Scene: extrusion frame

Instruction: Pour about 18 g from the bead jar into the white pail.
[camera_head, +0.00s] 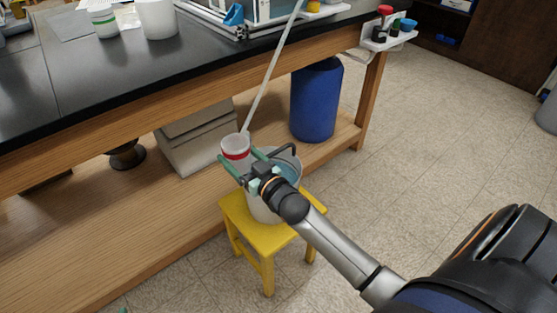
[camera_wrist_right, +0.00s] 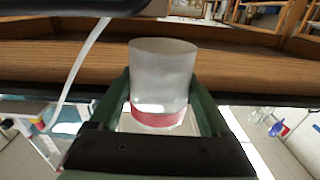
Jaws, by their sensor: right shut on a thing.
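My right gripper (camera_head: 240,160) is shut around a whitish jar with a red band (camera_head: 235,144), which looks like the bead jar. The jar also shows between the fingers in the right wrist view (camera_wrist_right: 163,75). It looks roughly upright; I cannot make out its contents. The white pail (camera_head: 262,209) stands on a yellow stool, partly hidden behind my right gripper and wrist. The jar is above the pail's far left side, and the pail's inside looks bluish. A small green tip at the bottom edge of the head view may be my left gripper (camera_head: 124,310).
The yellow stool (camera_head: 261,238) stands in front of the wooden bench. A blue drum (camera_head: 316,100) and grey boxes (camera_head: 196,138) sit on the lower shelf.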

